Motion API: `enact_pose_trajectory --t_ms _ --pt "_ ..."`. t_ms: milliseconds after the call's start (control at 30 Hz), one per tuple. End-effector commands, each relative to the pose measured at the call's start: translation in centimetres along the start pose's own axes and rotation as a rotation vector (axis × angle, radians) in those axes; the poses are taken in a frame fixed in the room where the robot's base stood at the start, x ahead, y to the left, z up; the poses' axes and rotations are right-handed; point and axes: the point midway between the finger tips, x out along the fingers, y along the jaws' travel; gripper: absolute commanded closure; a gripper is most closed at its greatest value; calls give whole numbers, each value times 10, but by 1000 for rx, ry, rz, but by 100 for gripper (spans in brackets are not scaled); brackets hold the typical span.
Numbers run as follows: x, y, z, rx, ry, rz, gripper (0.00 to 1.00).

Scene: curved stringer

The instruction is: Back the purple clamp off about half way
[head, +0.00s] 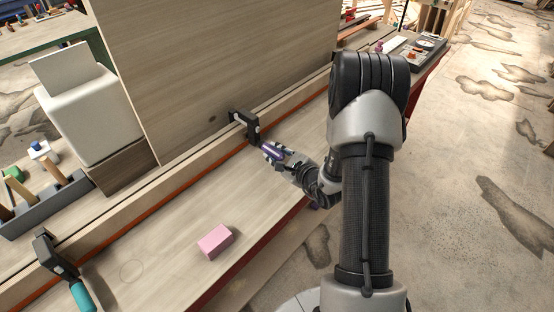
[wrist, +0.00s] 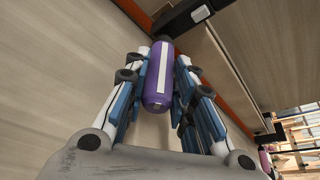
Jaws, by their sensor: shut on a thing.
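The purple clamp has a dark frame (head: 243,124) set over the long wooden strip on the bench. Its purple handle (head: 272,152) points out toward my arm. In the wrist view the purple handle (wrist: 158,85), with a pale stripe along it, lies between my fingers. My gripper (head: 277,155) is shut on this handle, and it also shows in the wrist view (wrist: 160,75). The fingers lie on both sides of the handle. The clamp's screw is mostly hidden behind the handle and fingers.
A second clamp with a teal handle (head: 83,296) sits at the lower left. A pink block (head: 215,241) lies on the bench. A white box (head: 88,112) and a grey tool rack (head: 45,205) stand behind the strip. A tall wooden panel (head: 220,50) rises behind the purple clamp.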

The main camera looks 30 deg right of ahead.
Motion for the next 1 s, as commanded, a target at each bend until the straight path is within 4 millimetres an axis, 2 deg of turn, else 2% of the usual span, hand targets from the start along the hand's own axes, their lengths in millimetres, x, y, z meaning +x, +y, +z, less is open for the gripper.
enact_pose_trajectory --t_ms 600,1000 --pt "0 7 -2 -533 2 -218 100" --pt "1 8 -3 -779 1 -320 100"
